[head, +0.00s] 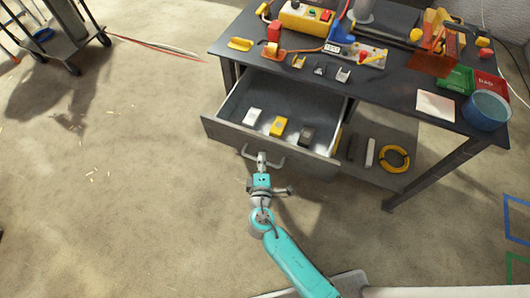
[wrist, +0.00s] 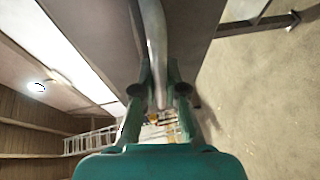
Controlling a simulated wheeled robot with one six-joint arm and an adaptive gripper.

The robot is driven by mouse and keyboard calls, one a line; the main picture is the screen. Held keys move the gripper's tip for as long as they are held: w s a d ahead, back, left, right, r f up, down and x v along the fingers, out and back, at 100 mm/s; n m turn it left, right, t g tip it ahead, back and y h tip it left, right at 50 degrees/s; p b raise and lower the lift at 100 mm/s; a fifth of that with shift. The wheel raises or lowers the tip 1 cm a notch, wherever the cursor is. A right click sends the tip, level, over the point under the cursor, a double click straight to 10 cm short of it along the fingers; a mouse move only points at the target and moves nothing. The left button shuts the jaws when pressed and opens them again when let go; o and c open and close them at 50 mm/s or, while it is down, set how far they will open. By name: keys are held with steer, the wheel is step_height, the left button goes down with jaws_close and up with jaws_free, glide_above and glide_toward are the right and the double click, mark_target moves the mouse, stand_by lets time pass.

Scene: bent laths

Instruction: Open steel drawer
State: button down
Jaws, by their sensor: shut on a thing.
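The steel drawer (head: 225,132) under the dark workbench stands pulled out, and its inside shows in the head view. In it lie a white block (head: 253,117), a yellow block (head: 278,126) and a dark block (head: 307,135). My gripper (head: 262,158) is at the drawer's front, shut on the bar handle (head: 277,161). In the wrist view the handle (wrist: 155,45) runs between the two fingers of my gripper (wrist: 160,95).
The workbench top (head: 395,95) carries tools, a yellow control box (head: 305,17) and a blue bowl (head: 486,110). A yellow ring (head: 394,159) lies on the lower shelf right of the drawer. A wheeled cart (head: 68,35) stands far left. The floor left of the drawer is mostly clear.

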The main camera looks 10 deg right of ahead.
steer(key=shift+s+a, duration=0.1)
steer(key=shift+s, duration=0.05)
steer(key=c, duration=1.2)
jaws_free()
steer(key=v, duration=1.2)
steer(key=shift+f, duration=0.1)
